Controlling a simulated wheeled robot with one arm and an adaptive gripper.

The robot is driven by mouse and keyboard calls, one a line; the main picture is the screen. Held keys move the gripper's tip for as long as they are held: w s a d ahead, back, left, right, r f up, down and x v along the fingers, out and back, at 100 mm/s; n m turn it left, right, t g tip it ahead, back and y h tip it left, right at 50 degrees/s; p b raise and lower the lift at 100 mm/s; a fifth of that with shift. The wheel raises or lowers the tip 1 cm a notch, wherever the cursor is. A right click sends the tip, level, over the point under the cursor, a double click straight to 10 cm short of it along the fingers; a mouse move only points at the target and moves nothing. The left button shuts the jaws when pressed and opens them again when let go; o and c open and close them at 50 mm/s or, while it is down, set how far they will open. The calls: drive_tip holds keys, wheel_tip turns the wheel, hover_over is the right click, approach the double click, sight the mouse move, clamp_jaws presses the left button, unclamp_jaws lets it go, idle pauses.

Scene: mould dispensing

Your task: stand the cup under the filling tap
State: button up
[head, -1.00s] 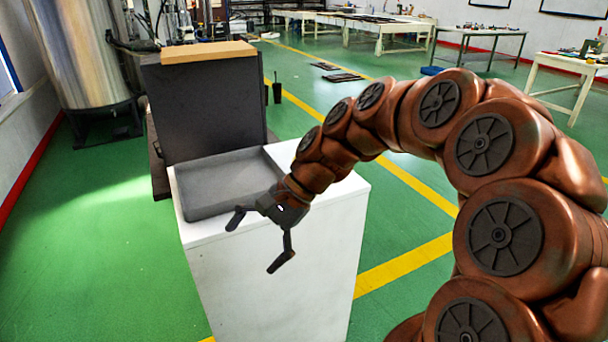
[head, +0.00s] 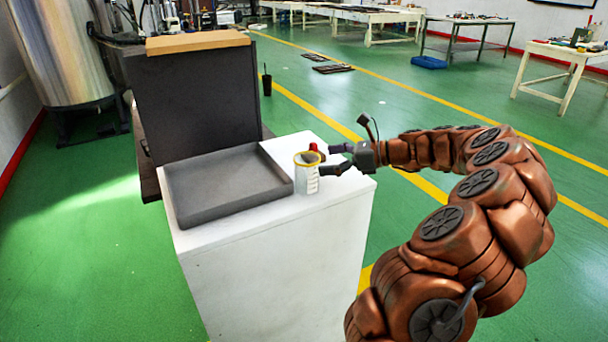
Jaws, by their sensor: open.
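A small clear cup (head: 306,178) with a yellow rim and faint markings stands upright on top of the white cabinet (head: 262,275), just right of the grey tray. My gripper (head: 327,160) is open and comes in from the right, with its fingers pointing left at the cup. The near fingertip is at the cup's right side; I cannot tell whether it touches. The far finger reaches behind the cup's rim, close to a small red thing (head: 313,147). I cannot make out a filling tap.
The shallow grey tray (head: 222,205) on the cabinet is empty. A dark upright box (head: 195,105) with a wooden top (head: 197,42) stands behind it. A large metal tank (head: 62,50) is at the back left.

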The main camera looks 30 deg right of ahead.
sight(307, 166)
drive_tip(key=shift+f+p+x, duration=0.15)
drive_tip(key=shift+f+x, duration=0.05)
drive_tip(key=shift+x, duration=1.3)
drive_tip(key=shift+f+p+x, duration=0.15)
drive_tip(key=shift+f+x, duration=0.05)
drive_tip(key=shift+x, duration=1.3)
drive_tip(key=shift+s, duration=0.2)
drive_tip(key=c, duration=1.2)
drive_tip(key=shift+r, duration=0.15)
